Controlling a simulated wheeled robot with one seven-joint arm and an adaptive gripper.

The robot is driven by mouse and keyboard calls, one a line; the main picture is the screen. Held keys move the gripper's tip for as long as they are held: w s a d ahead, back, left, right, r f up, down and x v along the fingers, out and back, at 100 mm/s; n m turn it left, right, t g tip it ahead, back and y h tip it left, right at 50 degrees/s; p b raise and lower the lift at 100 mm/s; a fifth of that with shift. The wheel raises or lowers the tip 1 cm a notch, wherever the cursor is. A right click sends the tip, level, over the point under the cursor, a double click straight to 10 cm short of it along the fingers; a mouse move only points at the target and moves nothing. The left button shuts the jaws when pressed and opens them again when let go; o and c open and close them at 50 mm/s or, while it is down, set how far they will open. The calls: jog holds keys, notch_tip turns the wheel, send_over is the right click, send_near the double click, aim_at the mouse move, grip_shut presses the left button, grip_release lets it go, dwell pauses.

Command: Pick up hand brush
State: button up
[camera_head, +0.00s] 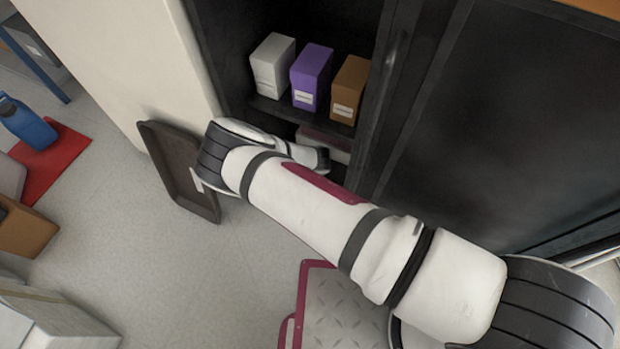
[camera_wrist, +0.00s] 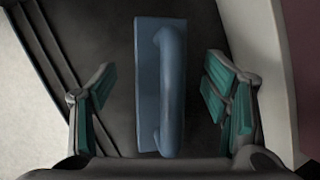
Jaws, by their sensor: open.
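A blue-grey hand brush (camera_wrist: 172,90) with a raised, looped handle shows in the wrist view, upright in the picture on a dark surface. My gripper (camera_wrist: 162,98) is open, with one green-padded finger to the left of the brush and one to the right. There are gaps between the brush and both fingers, so they do not appear to touch it. In the head view my arm reaches into the lower part of an open black cabinet (camera_head: 395,95). The brush and the fingertips are hidden there.
A white box (camera_head: 273,68), a purple box (camera_head: 311,78) and a brown box (camera_head: 349,90) stand on the shelf above my wrist. A dark tray (camera_head: 172,165) leans at the cabinet's left. A red mat (camera_head: 55,165) with a blue container (camera_head: 27,124) lies farther left.

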jog(key=shift+b+x, duration=0.55)
jog(key=shift+x, duration=0.7)
jog(key=c, duration=1.5)
jog(key=shift+r+p, duration=0.6)
jog(key=shift+r, duration=0.25)
jog(key=shift+s+a+r+p, duration=0.15)
jog(key=shift+r+p, duration=0.35)
jog(key=shift+r, duration=0.05)
jog(key=shift+s+a+r+p, duration=0.1)
jog(key=shift+s+r+p, duration=0.05)
jog(key=shift+r+p, duration=0.4)
jog(key=shift+s+a+f+p, duration=0.1)
jog(key=shift+s+a+p, duration=0.7)
jog(key=shift+s+a, duration=1.2)
jog(key=shift+s+a+p, duration=0.85)
jog(key=shift+s, duration=2.1)
jog(key=shift+s+a+f+p, duration=0.1)
jog(key=shift+s+a+p, duration=0.7)
jog(key=shift+s+a, duration=1.2)
jog(key=shift+s+d, duration=0.5)
jog(key=shift+d, duration=0.05)
